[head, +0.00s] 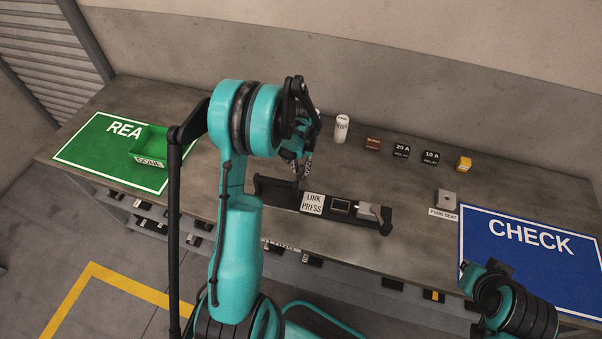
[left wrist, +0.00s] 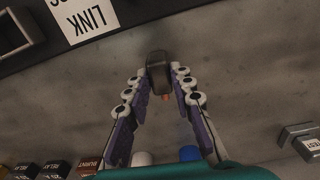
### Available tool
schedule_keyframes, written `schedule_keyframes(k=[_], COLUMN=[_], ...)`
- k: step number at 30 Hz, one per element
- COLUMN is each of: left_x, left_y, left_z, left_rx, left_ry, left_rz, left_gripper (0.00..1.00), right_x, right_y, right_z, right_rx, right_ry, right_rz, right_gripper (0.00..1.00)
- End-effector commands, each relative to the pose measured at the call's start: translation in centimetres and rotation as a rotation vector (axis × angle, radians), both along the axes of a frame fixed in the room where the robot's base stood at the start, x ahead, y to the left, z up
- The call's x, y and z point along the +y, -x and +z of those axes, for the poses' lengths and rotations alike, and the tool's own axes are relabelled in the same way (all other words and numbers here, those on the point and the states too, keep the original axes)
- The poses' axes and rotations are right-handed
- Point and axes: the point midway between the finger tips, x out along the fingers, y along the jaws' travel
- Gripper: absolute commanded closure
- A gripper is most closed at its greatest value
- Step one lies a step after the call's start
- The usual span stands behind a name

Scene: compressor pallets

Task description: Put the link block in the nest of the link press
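The link press (head: 280,194) is a long dark base on the bench with a white label. Its square dark-framed nest (head: 340,207) lies right of the label, beside a grey part at the right end. The nest looks empty. In the left wrist view, part of the press (left wrist: 130,12) crosses the top edge. My left gripper (left wrist: 159,70) has its fingertips against both sides of a small dark block with an orange tip (left wrist: 158,68), apparently the link block. In the head view my arm mostly hides this gripper (head: 300,172). My right gripper (head: 478,272) is at the lower right, its fingers unclear.
Behind the press stand a white cylinder (head: 342,129), a brown block (head: 373,144), two black relays (head: 402,151) (head: 431,158) and a yellow block (head: 464,163). The plug seat (head: 447,196) is to the right, near the blue CHECK mat (head: 530,262). A green tray (head: 150,145) sits left.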

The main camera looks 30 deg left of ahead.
Motion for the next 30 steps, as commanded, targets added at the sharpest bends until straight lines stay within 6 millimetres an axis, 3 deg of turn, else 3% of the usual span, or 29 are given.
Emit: schedule_keyframes(k=[14,19,23,30], left_x=[0.0,0.0,0.0,-5.9], left_y=[0.0,0.0,0.0,-0.2], left_z=[0.4,2.1,4.7,7.8], left_rx=[0.0,0.0,0.0,0.0], left_ry=[0.0,0.0,0.0,0.0], left_rz=[0.0,0.0,0.0,-0.006], left_gripper=[1.0,1.0,1.0,1.0], right_x=[0.0,0.0,0.0,0.0], right_y=[0.0,0.0,0.0,0.0], right_z=[0.1,0.8,1.7,2.8], right_rx=[0.0,0.0,0.0,0.0], right_ry=[0.0,0.0,0.0,0.0], right_rz=[0.0,0.0,0.0,0.0], right_gripper=[1.0,1.0,1.0,1.0])
